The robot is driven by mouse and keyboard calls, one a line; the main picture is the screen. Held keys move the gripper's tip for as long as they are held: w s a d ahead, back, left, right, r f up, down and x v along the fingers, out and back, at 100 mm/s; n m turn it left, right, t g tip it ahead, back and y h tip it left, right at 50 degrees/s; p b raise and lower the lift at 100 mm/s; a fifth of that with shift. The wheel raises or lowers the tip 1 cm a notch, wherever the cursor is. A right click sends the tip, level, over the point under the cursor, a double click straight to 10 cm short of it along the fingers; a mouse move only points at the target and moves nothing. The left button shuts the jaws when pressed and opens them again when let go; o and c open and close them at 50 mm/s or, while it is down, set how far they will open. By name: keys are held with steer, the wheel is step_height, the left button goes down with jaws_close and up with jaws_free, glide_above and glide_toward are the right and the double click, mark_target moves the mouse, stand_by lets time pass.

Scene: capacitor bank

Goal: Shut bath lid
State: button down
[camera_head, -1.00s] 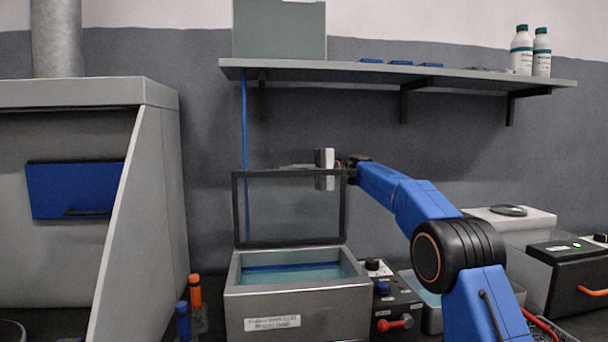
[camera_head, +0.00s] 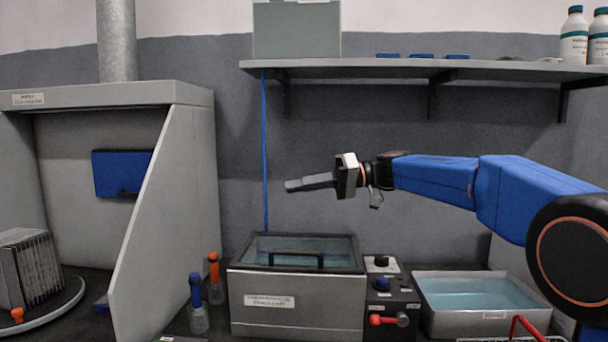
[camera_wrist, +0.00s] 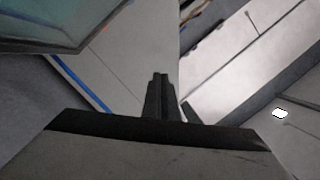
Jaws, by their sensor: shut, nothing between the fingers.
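The bath (camera_head: 297,301) is a grey metal box with a label on its front, standing on the bench in the head view. Its dark-framed glass lid (camera_head: 335,252) lies flat over the top, with a black handle (camera_head: 296,257) at the front. Bluish liquid shows through the glass. My gripper (camera_head: 290,186) is above and behind the lid, clear of it, pointing left. Its fingers are together and empty. In the wrist view the dark closed fingers (camera_wrist: 159,96) show at the centre with nothing between them.
A control box (camera_head: 391,300) with a red lever stands against the bath's right side. An open tray of liquid (camera_head: 483,301) is farther right. Two capped bottles (camera_head: 205,290) stand left of the bath. A shelf (camera_head: 400,71) runs above my gripper.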

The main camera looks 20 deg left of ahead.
steer(key=s+f+n, duration=0.1)
steer(key=s+f, duration=0.1)
steer(key=f, duration=0.1)
steer(key=s+d+f+n+t, duration=0.1)
steer(key=s+f+n, duration=0.1)
steer(key=s+f, duration=0.1)
steer(key=s+d+f+n+t, duration=0.1)
steer(key=s+f+n, duration=0.1)
steer(key=f, duration=0.2)
steer(key=shift+s, duration=0.3)
steer(key=shift+s+d+f, duration=0.1)
steer(key=shift+s+f, duration=0.05)
steer(key=shift+f, duration=0.3)
steer(key=shift+s+d+f, duration=0.1)
steer(key=shift+s+f, duration=0.05)
steer(key=shift+f, duration=0.3)
